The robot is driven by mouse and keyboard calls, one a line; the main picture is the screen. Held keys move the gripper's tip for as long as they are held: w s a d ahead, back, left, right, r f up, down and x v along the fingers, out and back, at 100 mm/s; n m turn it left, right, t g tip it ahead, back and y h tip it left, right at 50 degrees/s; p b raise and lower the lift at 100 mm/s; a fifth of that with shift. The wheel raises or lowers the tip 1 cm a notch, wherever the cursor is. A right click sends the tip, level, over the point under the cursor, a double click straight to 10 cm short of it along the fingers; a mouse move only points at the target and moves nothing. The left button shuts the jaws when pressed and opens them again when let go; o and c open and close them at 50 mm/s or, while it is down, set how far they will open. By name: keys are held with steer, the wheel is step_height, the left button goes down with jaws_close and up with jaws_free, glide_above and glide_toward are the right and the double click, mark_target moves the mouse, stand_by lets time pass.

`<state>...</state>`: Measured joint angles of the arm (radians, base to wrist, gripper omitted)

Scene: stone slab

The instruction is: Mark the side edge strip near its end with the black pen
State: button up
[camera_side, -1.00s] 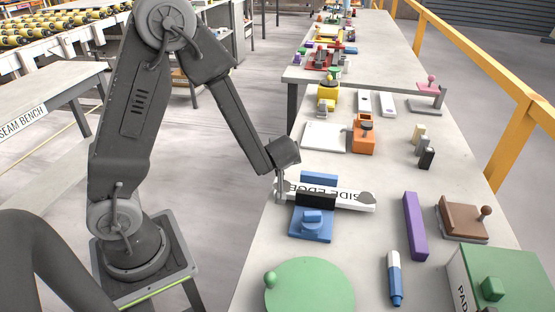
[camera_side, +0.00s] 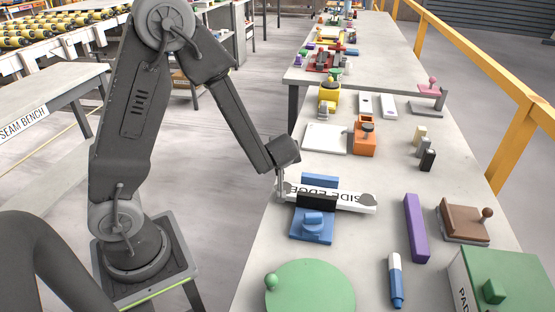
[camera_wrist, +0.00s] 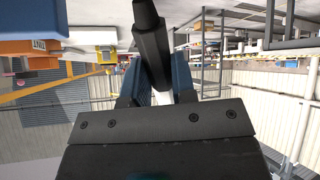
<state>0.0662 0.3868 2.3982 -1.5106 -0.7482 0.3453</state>
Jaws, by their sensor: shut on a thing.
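The side edge strip (camera_side: 351,196) is a white bar with black lettering, lying across a blue clamp (camera_side: 311,224) on the slab. The clamp's black jaw covers part of the strip's near side. My gripper (camera_side: 282,178) is at the strip's left end, pointing down, near the slab's left edge. In the wrist view my gripper (camera_wrist: 158,85) is shut on the black pen (camera_wrist: 149,35), which stands out between the fingers. In the side view the pen is too small to tell whether it touches the strip.
A green disc (camera_side: 310,288) lies in front of the clamp. A purple bar (camera_side: 415,228), a blue-and-white marker (camera_side: 395,280) and a brown block (camera_side: 464,220) stand to the right. Behind are a white plate (camera_side: 325,138) and an orange block (camera_side: 364,135).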

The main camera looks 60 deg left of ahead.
steer(key=shift+r, duration=3.35)
steer(key=shift+w, duration=0.1)
steer(key=w+d+r+m+t+h, duration=0.1)
steer(key=w+d+m+t+h, duration=0.3)
steer(key=d+m, duration=0.4)
steer(key=shift+w+d+r+m+t+h, duration=0.35)
steer(key=shift+w+m+h, duration=0.2)
steer(key=shift+h, duration=0.35)
steer(key=shift+d, duration=0.1)
